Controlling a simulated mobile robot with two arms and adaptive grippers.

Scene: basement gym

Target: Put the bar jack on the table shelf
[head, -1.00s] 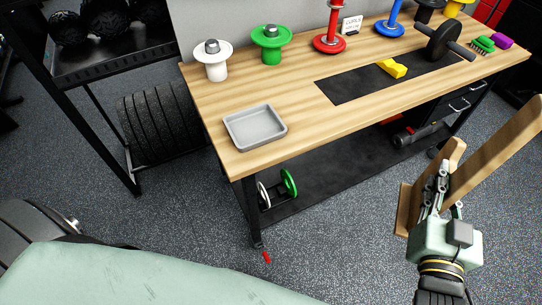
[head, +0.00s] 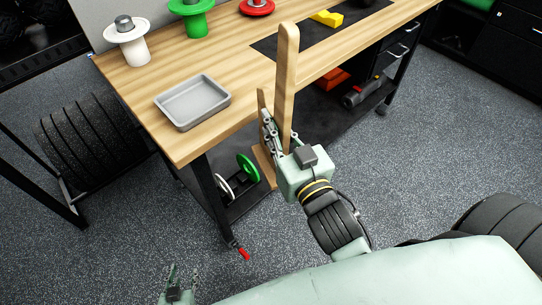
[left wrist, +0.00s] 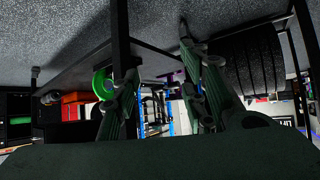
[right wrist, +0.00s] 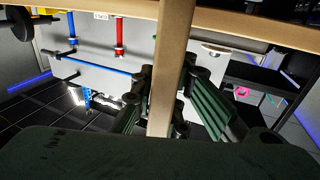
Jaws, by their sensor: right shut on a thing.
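The bar jack (head: 286,75) is a wooden piece with a long upright and a shorter flat part low down. My right gripper (head: 280,142) is shut on it and holds it nearly upright at the table's front edge. In the right wrist view its wooden bar (right wrist: 169,75) stands between the fingers. The table shelf (head: 315,122) is the dark lower board under the workbench, partly hidden by the jack and gripper. My left gripper (head: 181,280) is low at the bottom of the head view, empty, with fingers apart; they also show spread in the left wrist view (left wrist: 160,75).
The wooden tabletop (head: 145,110) holds a grey tray (head: 192,101) near its front left. On the shelf, a green disc (head: 248,168) and a white disc stand at the left; a red item (head: 332,78) and dark cylinder (head: 362,92) lie right. The shelf's middle looks clear.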

